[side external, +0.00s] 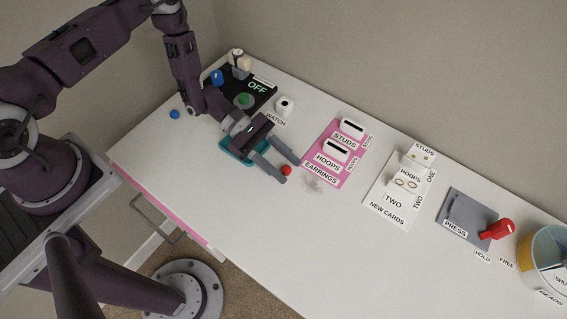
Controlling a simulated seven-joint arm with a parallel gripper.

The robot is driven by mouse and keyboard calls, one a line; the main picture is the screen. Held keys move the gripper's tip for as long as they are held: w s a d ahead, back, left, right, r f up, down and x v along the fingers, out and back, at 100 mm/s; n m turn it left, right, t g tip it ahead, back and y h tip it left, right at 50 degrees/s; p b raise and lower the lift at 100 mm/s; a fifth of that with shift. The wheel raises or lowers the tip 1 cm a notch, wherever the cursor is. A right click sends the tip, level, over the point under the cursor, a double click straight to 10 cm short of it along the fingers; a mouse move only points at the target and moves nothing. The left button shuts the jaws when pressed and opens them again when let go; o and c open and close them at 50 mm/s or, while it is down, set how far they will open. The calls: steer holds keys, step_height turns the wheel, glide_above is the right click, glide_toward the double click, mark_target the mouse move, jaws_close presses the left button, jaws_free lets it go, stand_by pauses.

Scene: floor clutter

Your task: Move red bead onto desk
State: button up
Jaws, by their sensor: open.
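The red bead (286,170) is a small ball in the side external view, left of centre. My gripper (290,171) is open, and its two grey fingers reach down and to the right over the white desk (330,240). The bead shows between the fingertips. I cannot tell whether it touches a finger or whether it rests on the desk. A teal tray (229,151) lies under my gripper's body, which hides most of it.
A pink EARRINGS card (325,180) lies just right of the fingers. A blue bead (174,114) is at the left. A black OFF panel (262,95), a NEW CARDS sheet (385,205), a grey press (465,215) and a cup (546,255) stand around. The front middle is clear.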

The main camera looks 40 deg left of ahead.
steer(key=v, duration=1.2)
steer(key=s+r+m+g+y, duration=0.1)
steer(key=r+m+y, duration=0.15)
steer(key=r, duration=0.45)
steer(key=s+r+m+y, duration=0.1)
steer(key=s+r+m, duration=0.1)
steer(key=r+m, duration=0.35)
steer(key=s+r+m+g+y, duration=0.1)
steer(key=r+m+y, duration=0.1)
steer(key=r, duration=0.7)
steer(key=s+a+r+m+t+y, duration=0.2)
steer(key=s+r+m+t+y, duration=0.1)
steer(key=s+r, duration=0.3)
steer(key=s+a+r+m+t+y, duration=0.3)
steer(key=s+r+m+t+y, duration=0.1)
steer(key=s, duration=0.5)
steer(key=shift+s+a+r+m+t+y, duration=0.25)
steer(key=shift+r+m+y, duration=0.25)
steer(key=shift+r, duration=0.35)
